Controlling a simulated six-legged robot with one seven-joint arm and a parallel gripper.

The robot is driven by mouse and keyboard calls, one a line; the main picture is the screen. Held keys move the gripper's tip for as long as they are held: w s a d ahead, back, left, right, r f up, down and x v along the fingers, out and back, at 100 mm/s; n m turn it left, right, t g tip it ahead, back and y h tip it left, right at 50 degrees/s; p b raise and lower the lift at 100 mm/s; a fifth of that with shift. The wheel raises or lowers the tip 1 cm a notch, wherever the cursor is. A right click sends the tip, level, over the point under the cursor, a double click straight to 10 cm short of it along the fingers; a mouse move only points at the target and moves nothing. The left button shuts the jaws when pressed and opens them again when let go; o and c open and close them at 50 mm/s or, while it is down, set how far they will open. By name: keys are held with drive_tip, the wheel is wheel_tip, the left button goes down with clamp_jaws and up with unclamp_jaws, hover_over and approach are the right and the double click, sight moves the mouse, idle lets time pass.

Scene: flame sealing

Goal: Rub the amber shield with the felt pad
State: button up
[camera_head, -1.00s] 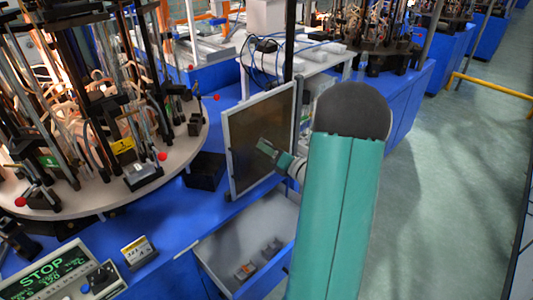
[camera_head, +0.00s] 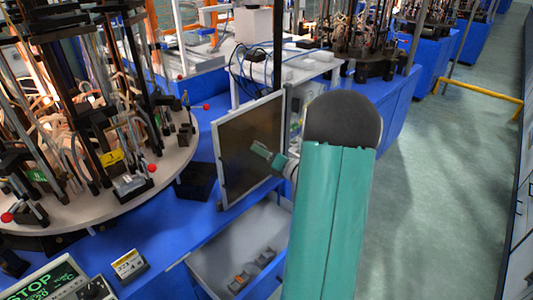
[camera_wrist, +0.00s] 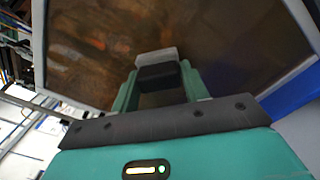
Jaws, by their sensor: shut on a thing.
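The amber shield (camera_head: 235,155) is a dark brown, see-through panel in a pale frame, standing upright on the blue bench in the head view. It fills the upper part of the wrist view (camera_wrist: 90,50). My gripper (camera_wrist: 158,85) is shut on the felt pad (camera_wrist: 157,56), a small block with a pale grey top and a dark body. The pad is in front of the shield's brown face; whether it touches the face I cannot tell. In the head view my gripper (camera_head: 262,152) is at the middle right of the shield, and the pad is hard to make out.
An open drawer (camera_head: 222,257) with small parts lies below the shield. A round turntable (camera_head: 110,205) with rods and glassware stands at left. A card stand (camera_head: 127,264) and a STOP display (camera_head: 45,285) are at the front left.

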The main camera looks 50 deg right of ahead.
drive_tip(key=shift+s+a, duration=0.2)
drive_tip(key=shift+a, duration=3.3)
drive_tip(key=shift+w+r, duration=0.1)
drive_tip(key=shift+r, duration=0.6)
drive_tip(key=shift+w+d, duration=0.15)
drive_tip(key=shift+d, duration=3.9)
drive_tip(key=s, duration=0.6)
drive_tip(key=shift+s+d, duration=0.1)
drive_tip(key=shift+s, duration=0.1)
drive_tip(key=s, duration=0.2)
drive_tip(key=shift+s, duration=0.4)
